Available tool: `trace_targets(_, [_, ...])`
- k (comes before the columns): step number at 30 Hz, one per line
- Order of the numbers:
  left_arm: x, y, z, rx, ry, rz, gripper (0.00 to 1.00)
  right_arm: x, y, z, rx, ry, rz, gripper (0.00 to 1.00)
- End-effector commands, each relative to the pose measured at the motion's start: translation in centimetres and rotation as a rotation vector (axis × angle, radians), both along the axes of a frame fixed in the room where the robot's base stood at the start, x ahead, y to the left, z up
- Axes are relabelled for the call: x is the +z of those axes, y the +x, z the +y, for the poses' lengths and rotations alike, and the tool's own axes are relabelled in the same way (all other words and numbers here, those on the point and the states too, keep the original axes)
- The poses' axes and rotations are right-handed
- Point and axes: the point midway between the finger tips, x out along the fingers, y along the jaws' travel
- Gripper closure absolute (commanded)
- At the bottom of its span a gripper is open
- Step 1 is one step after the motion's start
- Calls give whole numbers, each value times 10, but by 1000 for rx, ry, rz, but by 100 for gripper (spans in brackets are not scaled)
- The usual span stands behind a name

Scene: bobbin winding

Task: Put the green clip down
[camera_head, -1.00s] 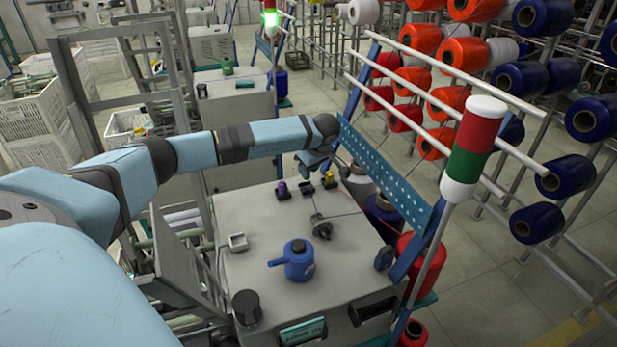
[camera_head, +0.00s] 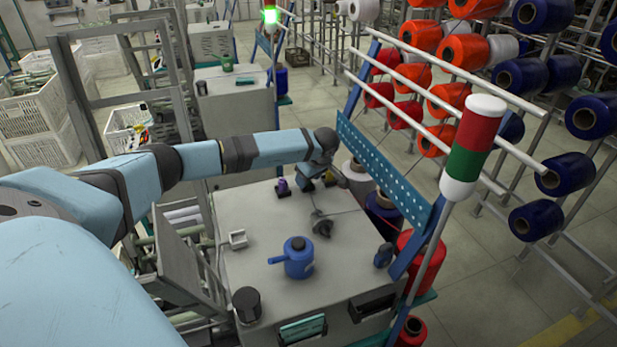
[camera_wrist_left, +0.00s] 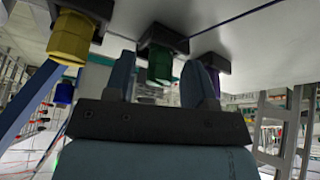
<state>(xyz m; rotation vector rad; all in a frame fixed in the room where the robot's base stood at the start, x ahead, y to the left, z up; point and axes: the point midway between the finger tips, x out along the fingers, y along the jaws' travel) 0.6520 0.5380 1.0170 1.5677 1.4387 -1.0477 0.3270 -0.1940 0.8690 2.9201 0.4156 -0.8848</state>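The green clip (camera_wrist_left: 160,66) stands on its dark base on the grey table top, which appears upside down in the left wrist view. My left gripper (camera_wrist_left: 162,74) has one finger on each side of it. A visible gap separates each finger from the clip, so the gripper looks open around it. In the head view, my left gripper (camera_head: 308,178) is at the far part of the table top (camera_head: 260,215) and hides the green clip. My right gripper is not in view.
A purple clip (camera_head: 283,187) stands left of my gripper; a yellow clip (camera_wrist_left: 70,38) shows in the wrist view. A blue container (camera_head: 298,258), a dark metal part (camera_head: 321,224) and a black cup (camera_head: 247,305) are nearer. A blue perforated rail (camera_head: 385,175) borders the right side.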

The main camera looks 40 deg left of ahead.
Motion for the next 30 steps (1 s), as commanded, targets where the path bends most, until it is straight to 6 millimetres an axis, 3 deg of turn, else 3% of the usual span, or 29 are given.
trace_targets(7, [9,1,-2,-1,0,-2,50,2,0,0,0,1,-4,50])
trace_targets(21, [95,-3,-37,-2,1,-4,50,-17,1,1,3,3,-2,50])
trace_targets(30, [115,-4,-46,0,1,0,50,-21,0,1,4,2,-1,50])
